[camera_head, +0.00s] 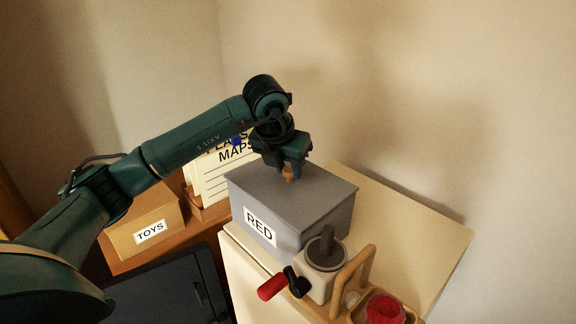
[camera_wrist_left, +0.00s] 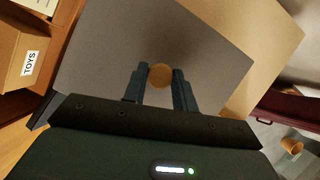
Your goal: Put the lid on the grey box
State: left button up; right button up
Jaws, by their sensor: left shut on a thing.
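The grey box (camera_head: 275,228), labelled RED, stands on the pale cabinet top. Its flat grey lid (camera_head: 313,192) lies over the box opening, with its edges about in line with the walls. I cannot tell whether it is fully seated. The lid also fills the middle of the left wrist view (camera_wrist_left: 200,52). My left gripper (camera_head: 290,168) is above the lid, shut on its round wooden knob (camera_wrist_left: 160,75), which sits between the two fingers. My right gripper is not in view.
A grinder with a red handle (camera_head: 272,287) stands close in front of the box, beside a wooden carrier (camera_head: 352,280) holding a red item (camera_head: 384,309). A TOYS box (camera_head: 143,222) and upright folders (camera_head: 212,178) are left. The pale cabinet top (camera_head: 425,232) is clear at right.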

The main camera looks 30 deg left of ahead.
pick_arm(q)
jog(key=o, duration=1.1)
jog(key=shift+r+p, duration=2.3)
jog(key=shift+r, duration=1.3)
jog(key=shift+s+f, duration=0.1)
